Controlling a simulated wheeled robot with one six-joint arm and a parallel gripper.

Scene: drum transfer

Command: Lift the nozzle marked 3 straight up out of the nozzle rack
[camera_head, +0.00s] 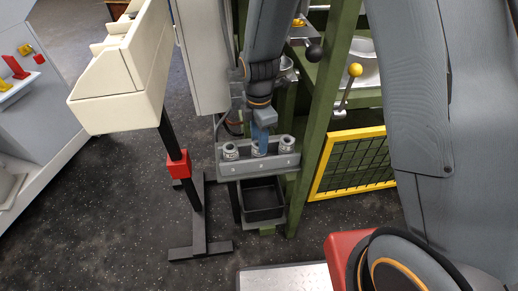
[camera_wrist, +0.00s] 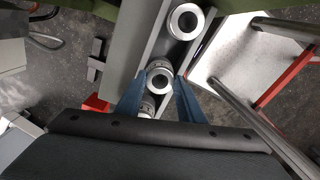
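The grey nozzle rack (camera_head: 262,165) holds three metal nozzles in a row. Its small number marks are too small to read surely, so I cannot tell which nozzle is 3. My gripper (camera_head: 260,148) points down at the middle nozzle, which its blue fingers mostly hide in the head view. In the wrist view, my fingertips (camera_wrist: 161,75) stand on either side of that middle nozzle (camera_wrist: 160,79). I cannot tell whether they touch it. The left nozzle (camera_head: 231,152) and the right nozzle (camera_head: 286,144) stand upright in the rack. In the wrist view, one nozzle is partly hidden behind the middle one.
A black bin (camera_head: 262,201) sits below the rack. A green frame post (camera_head: 318,125) rises close at the right, with a yellow-edged mesh panel (camera_head: 350,165) beyond it. A cream box (camera_head: 120,85) on a black stand is at the left.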

